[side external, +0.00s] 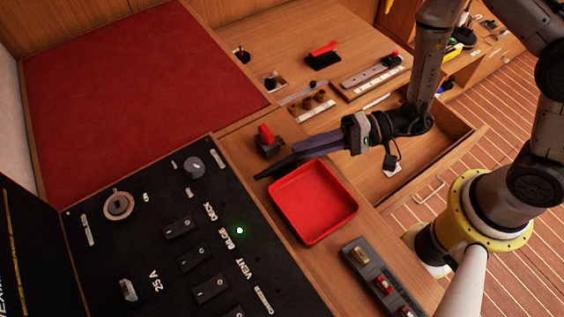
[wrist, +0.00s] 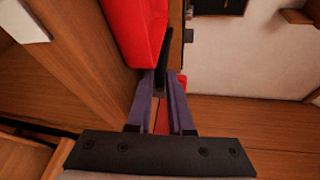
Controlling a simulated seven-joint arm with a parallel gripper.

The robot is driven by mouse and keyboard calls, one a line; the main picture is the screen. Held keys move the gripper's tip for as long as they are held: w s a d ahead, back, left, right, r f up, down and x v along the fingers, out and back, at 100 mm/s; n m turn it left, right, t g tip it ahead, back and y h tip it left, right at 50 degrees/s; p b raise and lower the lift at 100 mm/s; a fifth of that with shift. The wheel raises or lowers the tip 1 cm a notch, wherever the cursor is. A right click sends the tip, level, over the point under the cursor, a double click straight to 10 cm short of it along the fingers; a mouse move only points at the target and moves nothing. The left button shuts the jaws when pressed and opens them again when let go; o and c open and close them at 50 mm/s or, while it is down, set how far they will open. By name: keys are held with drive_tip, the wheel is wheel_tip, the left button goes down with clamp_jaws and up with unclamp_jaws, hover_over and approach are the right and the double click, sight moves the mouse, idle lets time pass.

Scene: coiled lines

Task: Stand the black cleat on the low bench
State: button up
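The black cleat (side external: 276,170) is a slim dark bar at the tips of my gripper (side external: 298,150) in the side external view. It lies nearly flat, pointing left, just above or at the wooden top beside the red tray; I cannot tell if it touches. In the wrist view the black cleat (wrist: 163,62) stands out between the two purple fingers of my gripper (wrist: 161,82), which close on its near end. I cannot tell for certain which wooden surface is the low bench.
A red tray (side external: 320,222) sits just below the cleat. A red-handled black switch (side external: 268,142) stands close behind it. A black panel (side external: 135,255) with knobs lies at left, a red pad (side external: 140,75) beyond. An open wooden drawer (side external: 425,160) is at right.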

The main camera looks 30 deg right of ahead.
clamp_jaws()
drive_tip(key=shift+r, duration=0.1)
